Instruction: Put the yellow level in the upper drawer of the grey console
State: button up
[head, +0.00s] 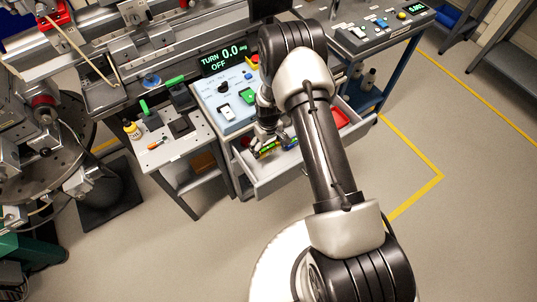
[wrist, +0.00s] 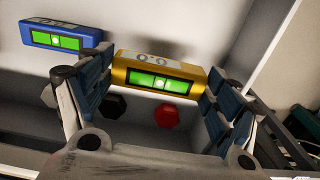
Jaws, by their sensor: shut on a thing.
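The yellow level (wrist: 160,80), with a green vial window, is between the two fingers of my gripper (wrist: 158,92) in the wrist view. The fingers are shut on its ends. In the head view my gripper (head: 268,138) is at the left part of the open upper drawer (head: 284,178) of the grey console (head: 225,105). The level shows there only as a small yellow-green patch. I cannot tell whether it touches the drawer floor. A blue level (wrist: 67,38) lies left of the yellow one in the wrist view.
A red knob-like piece (wrist: 167,116) and a dark one (wrist: 111,105) show below the yellow level. A red thing (head: 341,118) is at the drawer's right end. The floor in front is clear.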

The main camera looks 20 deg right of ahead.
aim_at(268, 153)
jog(key=shift+f+b, duration=0.65)
jog(key=shift+f, duration=1.65)
jog(key=shift+f, duration=0.15)
jog(key=o, duration=1.1)
